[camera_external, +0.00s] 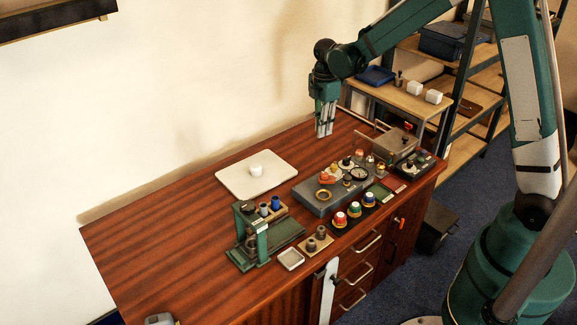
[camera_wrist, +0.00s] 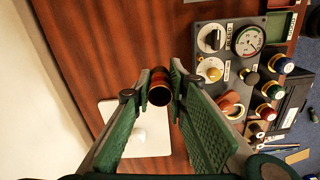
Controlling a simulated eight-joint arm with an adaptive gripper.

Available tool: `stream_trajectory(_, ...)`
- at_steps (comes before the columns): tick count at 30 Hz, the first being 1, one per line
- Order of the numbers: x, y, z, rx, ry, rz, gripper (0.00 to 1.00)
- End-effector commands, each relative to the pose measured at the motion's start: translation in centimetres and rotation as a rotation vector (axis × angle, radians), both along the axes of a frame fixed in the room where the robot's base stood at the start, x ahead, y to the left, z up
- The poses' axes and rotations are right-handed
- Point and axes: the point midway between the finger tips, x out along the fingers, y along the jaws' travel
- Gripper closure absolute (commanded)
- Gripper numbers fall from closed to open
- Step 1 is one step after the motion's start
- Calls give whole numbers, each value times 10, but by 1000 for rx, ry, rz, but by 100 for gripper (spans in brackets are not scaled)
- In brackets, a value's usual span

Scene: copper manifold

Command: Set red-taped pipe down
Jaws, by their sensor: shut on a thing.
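The pipe sits between the fingertips, over bare wood. In the external view I cannot make the pipe out. I cannot tell how high it is above the table.
A white board (camera_external: 238,182) with a small white cup (camera_external: 256,169) lies left of my gripper. The grey panel (camera_external: 314,201) with knobs and a gauge (camera_wrist: 247,41) stands to the right. A green press (camera_external: 248,238) is near the front. Bare wood (camera_external: 160,220) is free at left.

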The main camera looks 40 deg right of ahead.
Motion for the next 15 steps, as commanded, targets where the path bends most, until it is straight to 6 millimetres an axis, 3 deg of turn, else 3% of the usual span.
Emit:
stream_trajectory(5,0,1,24,0,0,3,95)
stream_trajectory(15,9,69,23,0,0,144,95)
